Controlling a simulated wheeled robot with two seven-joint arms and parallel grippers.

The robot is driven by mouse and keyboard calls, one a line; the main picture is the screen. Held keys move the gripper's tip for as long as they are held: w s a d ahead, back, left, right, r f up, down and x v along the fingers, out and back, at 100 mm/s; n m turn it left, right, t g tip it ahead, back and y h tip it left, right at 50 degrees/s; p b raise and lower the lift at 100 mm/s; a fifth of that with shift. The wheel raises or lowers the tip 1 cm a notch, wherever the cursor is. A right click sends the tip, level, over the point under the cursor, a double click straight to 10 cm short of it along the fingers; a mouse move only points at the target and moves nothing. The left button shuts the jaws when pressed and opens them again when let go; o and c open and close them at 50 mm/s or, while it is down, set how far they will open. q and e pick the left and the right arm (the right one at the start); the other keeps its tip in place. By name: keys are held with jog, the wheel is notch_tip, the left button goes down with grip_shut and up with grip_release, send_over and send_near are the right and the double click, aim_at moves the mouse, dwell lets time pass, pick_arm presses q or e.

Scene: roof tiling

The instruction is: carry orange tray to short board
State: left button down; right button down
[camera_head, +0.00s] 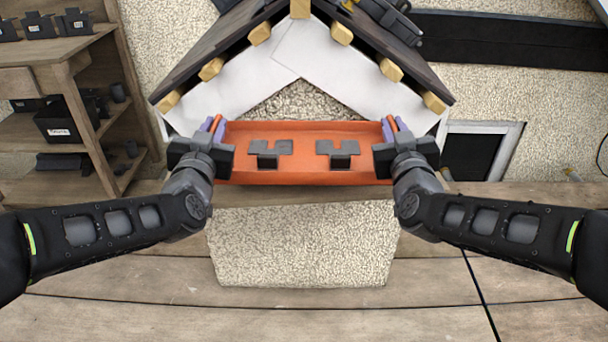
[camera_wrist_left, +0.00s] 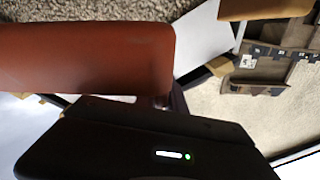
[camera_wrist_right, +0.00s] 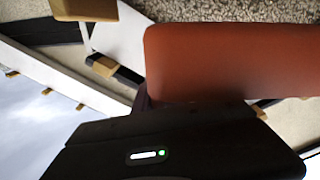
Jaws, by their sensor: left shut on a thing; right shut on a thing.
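The orange tray (camera_head: 302,174) is held level in front of the model house in the head view, with two dark grey tiles, a left one (camera_head: 268,152) and a right one (camera_head: 340,152), lying in it. My left gripper (camera_head: 213,138) is shut on the tray's left end, and my right gripper (camera_head: 393,138) is shut on its right end. The tray also shows in the left wrist view (camera_wrist_left: 85,58) and in the right wrist view (camera_wrist_right: 235,62). The fingertips are mostly hidden in both wrist views. I cannot tell which board is the short board.
The model house has a dark roof (camera_head: 220,52) with wooden rafter ends and white boards (camera_head: 240,88). Wooden shelves (camera_head: 75,50) with dark bins stand at the left. A framed opening (camera_head: 475,150) is at the right. The plank floor (camera_head: 120,285) in front is clear.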

pick_arm(q)
jog(key=shift+a, duration=0.1)
pick_arm(e)
jog(key=shift+d+f, duration=0.1)
